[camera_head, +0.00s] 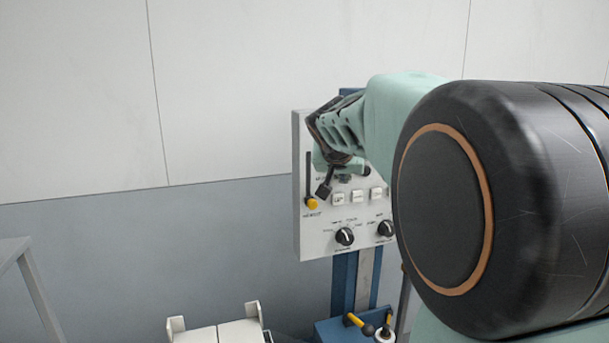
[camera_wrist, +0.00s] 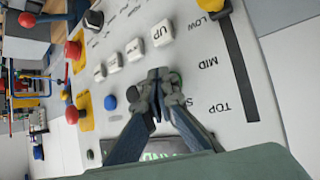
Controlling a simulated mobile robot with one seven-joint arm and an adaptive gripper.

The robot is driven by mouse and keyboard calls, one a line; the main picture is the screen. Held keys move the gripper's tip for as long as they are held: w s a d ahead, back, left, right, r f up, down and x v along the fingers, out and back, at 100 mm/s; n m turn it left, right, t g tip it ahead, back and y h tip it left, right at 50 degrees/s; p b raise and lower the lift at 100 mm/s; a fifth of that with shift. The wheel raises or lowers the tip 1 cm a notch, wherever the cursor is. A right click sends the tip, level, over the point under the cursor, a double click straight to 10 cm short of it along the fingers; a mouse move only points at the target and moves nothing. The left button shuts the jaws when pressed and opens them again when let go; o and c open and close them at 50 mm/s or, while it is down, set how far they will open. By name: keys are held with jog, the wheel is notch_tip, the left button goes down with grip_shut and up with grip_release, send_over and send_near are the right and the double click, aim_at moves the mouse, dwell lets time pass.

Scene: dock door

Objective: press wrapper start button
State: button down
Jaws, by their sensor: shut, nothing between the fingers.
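A light grey control panel (camera_head: 312,240) stands upright on a blue post in the head view. My gripper (camera_head: 325,191) is in front of its upper part, with the fingertips pointing down at the panel face. In the wrist view my gripper (camera_wrist: 158,82) is shut and empty, its tips close over the panel. A round control (camera_wrist: 176,78) with a greenish edge is mostly hidden behind the tips; I cannot tell whether they touch it. A blue round button (camera_wrist: 110,102) sits beside the tips. No start label is readable.
White square keys (camera_wrist: 162,33) run in a row near the tips. A slider slot (camera_wrist: 235,75) marked LOW, MID and TOP has a yellow knob (camera_head: 312,203). Black rotary knobs (camera_head: 345,236) sit lower. Red buttons (camera_wrist: 72,50) are at the panel's far side.

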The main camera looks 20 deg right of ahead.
jog(key=shift+s+b, duration=0.55)
jog(key=shift+s, duration=0.35)
